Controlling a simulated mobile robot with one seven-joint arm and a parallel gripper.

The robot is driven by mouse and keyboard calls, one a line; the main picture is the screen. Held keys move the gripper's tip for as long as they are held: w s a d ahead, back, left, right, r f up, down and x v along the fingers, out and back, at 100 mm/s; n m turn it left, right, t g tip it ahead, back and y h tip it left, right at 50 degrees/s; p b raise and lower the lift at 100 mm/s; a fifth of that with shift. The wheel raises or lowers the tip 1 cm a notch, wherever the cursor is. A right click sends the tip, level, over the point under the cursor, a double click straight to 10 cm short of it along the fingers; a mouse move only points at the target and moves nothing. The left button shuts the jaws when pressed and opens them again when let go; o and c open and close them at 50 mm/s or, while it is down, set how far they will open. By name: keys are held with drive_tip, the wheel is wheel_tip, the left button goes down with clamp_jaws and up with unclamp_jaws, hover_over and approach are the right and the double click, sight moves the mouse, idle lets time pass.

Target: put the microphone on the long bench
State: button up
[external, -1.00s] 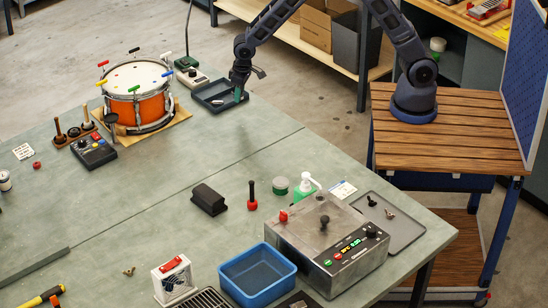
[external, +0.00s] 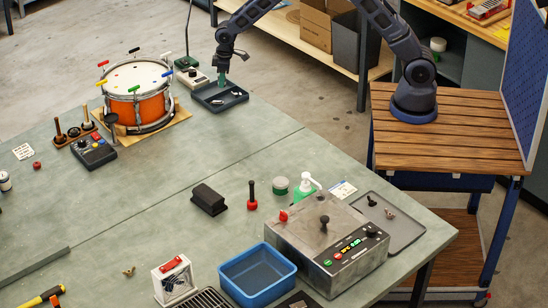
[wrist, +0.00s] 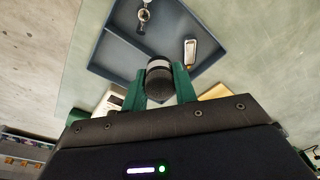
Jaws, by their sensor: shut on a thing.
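My gripper (external: 221,80) is shut on a dark, rounded thing with a silver band, which looks like the microphone (wrist: 159,80). In the wrist view it sits between my green fingers, one on each side. In the external view my gripper hangs above the dark blue tray (external: 230,106) near the bench's far edge, and the microphone is too small and covered to make out. The long grey-green bench (external: 150,215) fills the lower left. The tray also shows in the wrist view (wrist: 115,45), beyond the held thing.
A keyring-like piece (wrist: 144,16) and a small metal piece (wrist: 190,52) lie in the tray. An orange drum (external: 133,112) stands left of it. A black block (external: 208,199), blue bin (external: 257,280) and metal control box (external: 310,235) are nearer. The bench's middle is largely clear.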

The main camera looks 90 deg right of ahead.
drive_tip(key=r+n, duration=0.1)
drive_tip(key=r, duration=0.1)
hover_over(208, 100)
drive_tip(key=shift+s+d+f, duration=0.1)
drive_tip(key=shift+f, duration=1.7)
drive_tip(key=shift+s+f, duration=0.1)
drive_tip(key=shift+f, duration=1.7)
drive_tip(key=shift+f, duration=0.35)
drive_tip(key=o, duration=1.1)
drive_tip(key=shift+r, duration=0.1)
